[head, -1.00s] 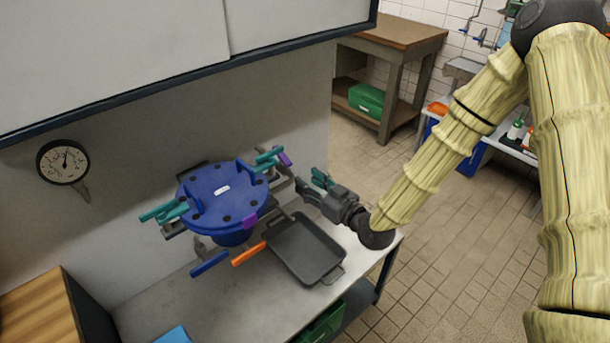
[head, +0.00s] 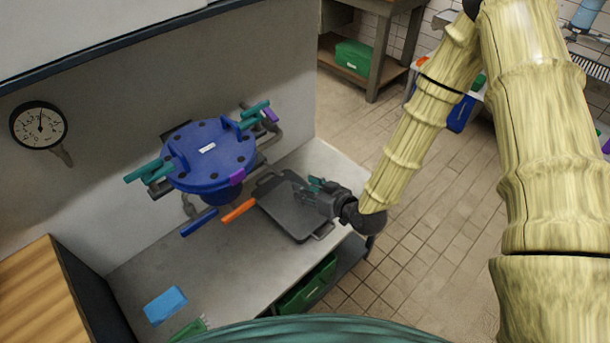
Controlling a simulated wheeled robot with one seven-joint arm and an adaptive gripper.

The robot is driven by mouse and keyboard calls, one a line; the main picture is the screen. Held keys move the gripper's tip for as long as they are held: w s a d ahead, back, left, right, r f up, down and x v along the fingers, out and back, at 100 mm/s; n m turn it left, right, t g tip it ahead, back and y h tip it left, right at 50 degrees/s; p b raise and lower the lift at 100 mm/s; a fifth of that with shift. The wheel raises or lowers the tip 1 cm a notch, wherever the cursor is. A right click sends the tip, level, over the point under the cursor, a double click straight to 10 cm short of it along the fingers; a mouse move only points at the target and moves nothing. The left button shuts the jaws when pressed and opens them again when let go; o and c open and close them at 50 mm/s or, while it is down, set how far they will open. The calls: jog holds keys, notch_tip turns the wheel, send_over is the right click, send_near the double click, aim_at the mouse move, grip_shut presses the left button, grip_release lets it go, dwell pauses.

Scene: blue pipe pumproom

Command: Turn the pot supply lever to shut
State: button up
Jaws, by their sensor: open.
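A blue round pot (head: 212,160) with a bolted, labelled lid stands by the wall at the back of the bench. Several coloured handles surround it: teal at the left (head: 143,170), teal at the upper right (head: 255,109), purple at the right (head: 270,115), blue at the front (head: 199,222) and orange at the front right (head: 238,211). I cannot tell which is the supply lever. My gripper (head: 304,194) is open and empty, over the dark tray to the right of the pot, its fingers pointing left. It is apart from all the handles.
A dark tray (head: 290,222) lies on the grey bench (head: 235,275). A blue block (head: 165,305) lies near the front left. A gauge (head: 39,125) hangs on the wall. A wooden-topped unit (head: 35,295) stands at the left. Tiled floor (head: 425,225) is open at right.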

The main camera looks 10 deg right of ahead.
jog(key=s+d+f+g+h, duration=0.1)
jog(key=s+f, duration=0.3)
jog(key=f, duration=0.1)
jog(key=shift+d+f+m+g, duration=0.15)
jog(key=shift+f+m+g, duration=0.1)
jog(key=shift+m+g, duration=0.15)
